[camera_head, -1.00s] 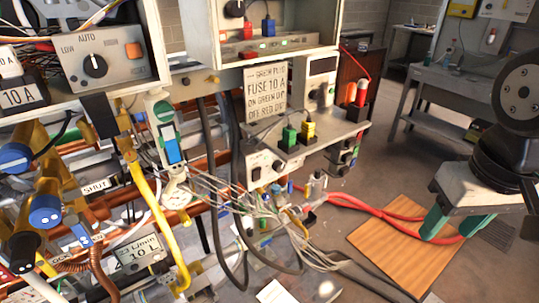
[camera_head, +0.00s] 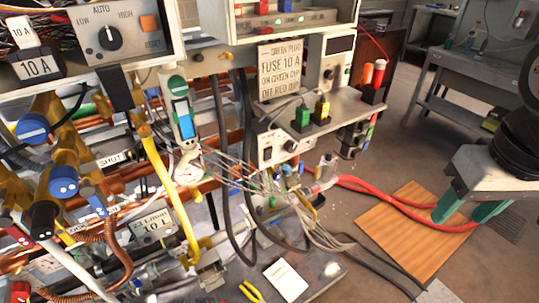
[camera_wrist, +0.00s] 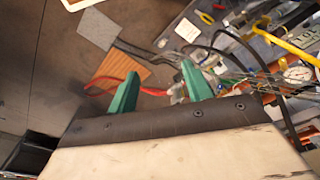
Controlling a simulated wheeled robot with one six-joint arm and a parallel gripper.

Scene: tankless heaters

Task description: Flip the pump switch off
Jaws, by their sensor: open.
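I can make out no label reading "pump". One switch-like part is a tall white housing with a green top and a blue rocker (camera_head: 183,118), hanging beside the pipes left of centre in the head view. Another is a black rotary knob (camera_head: 110,39) marked LOW, AUTO and HIGH on the grey box at upper left. My gripper (camera_head: 464,212) is at the right of the head view, well apart from both, with its green fingers spread and nothing between them. Its fingers also show in the wrist view (camera_wrist: 160,85), pointing over the floor.
A wooden board (camera_head: 405,235) lies on the floor with red hoses (camera_head: 370,190) across it. A shelf with green and yellow plugs (camera_head: 303,118) stands centre. Grey cables (camera_head: 310,225) and a yellow pipe (camera_head: 165,185) crowd the pipework. A workbench (camera_head: 460,80) stands behind.

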